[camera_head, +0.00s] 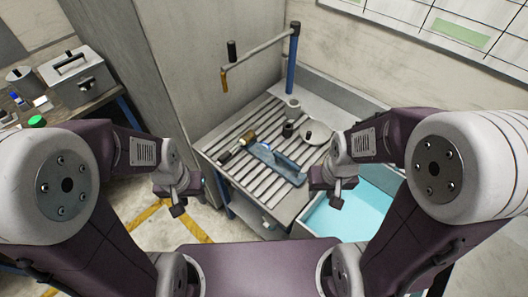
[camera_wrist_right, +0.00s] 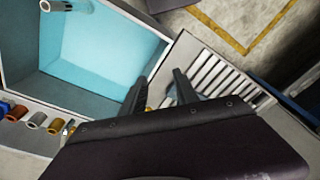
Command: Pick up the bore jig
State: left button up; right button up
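I cannot tell for certain which object is the bore jig. A long blue-grey piece with a raised bar (camera_head: 277,163) lies on the slatted rack (camera_head: 222,142), and may be it. A tool with a dark handle and a pale, brownish head (camera_head: 238,149) lies just left of it. My left gripper (camera_head: 178,209) hangs left of the rack, apart from everything; its fingers are too small to judge. My right gripper (camera_head: 337,203) is near the rack's right front, beside the blue-lined basin. In the right wrist view its fingers (camera_wrist_right: 159,77) are spread with nothing held between them.
A grey round lid (camera_head: 315,132) and small cylinders (camera_head: 293,109) stand at the rack's back. A blue post (camera_head: 292,60) with a side arm rises behind. The blue-lined basin (camera_wrist_right: 95,70) is at right. A grey toolbox (camera_head: 78,78) stands on the left bench.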

jog(key=shift+o, duration=1.2)
jog(key=shift+f, duration=0.1)
jog(key=n+t+h+b, duration=0.3)
jog(key=n+h+b, duration=0.35)
jog(key=b, duration=0.95)
send_over(280, 157)
jog(key=s, duration=0.2)
notch_tip(280, 157, down, 3)
jog(key=n+y, duration=0.1)
jog(key=n, duration=0.1)
jog(key=shift+n+y, duration=0.25)
jog(key=shift+n, duration=0.2)
jog(key=f, duration=0.1)
jog(key=a+f, duration=0.1)
jog(key=f, duration=0.3)
jog(key=shift+w+a+f, duration=0.2)
jog(key=shift+w+a, duration=0.05)
jog(key=shift+w, duration=0.15)
jog(key=x, duration=0.4)
jog(key=shift+w+d+f, duration=0.1)
jog(key=shift+d+f, duration=0.1)
jog(key=shift+f, duration=0.05)
jog(key=shift+w+f, duration=0.15)
pick_arm(q)
notch_tip(280, 157, down, 16)
jog(key=w, duration=0.1)
jog(key=shift+f, duration=0.2)
pick_arm(e)
grip_shut()
